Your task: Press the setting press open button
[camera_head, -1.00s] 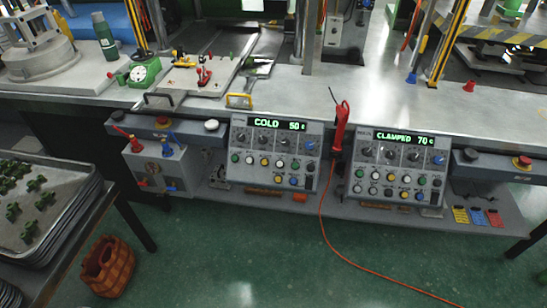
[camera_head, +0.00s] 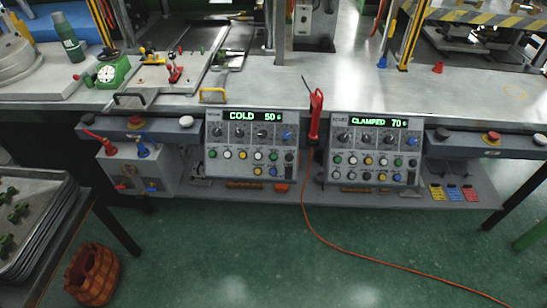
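Two grey control panels hang on the front of the bench. The left panel (camera_head: 214,142) has a green display (camera_head: 252,116) reading "COLD 50 c". The right panel (camera_head: 333,149) has a green display (camera_head: 379,122) reading "CLAMPED 70 c". Each has a row of dark knobs with one blue knob, and rows of small coloured buttons below, such as a green button (camera_head: 337,159) on the right panel. The button labels are too small to read, so I cannot tell which one is the open button. Neither of my grippers is in view.
A red tool (camera_head: 315,117) stands between the panels, its orange cable (camera_head: 370,261) running over the floor. Bench-edge push buttons (camera_head: 490,138) flank the panels. A tray rack (camera_head: 60,225) and brown basket (camera_head: 92,275) stand at left. The floor before the panels is otherwise clear.

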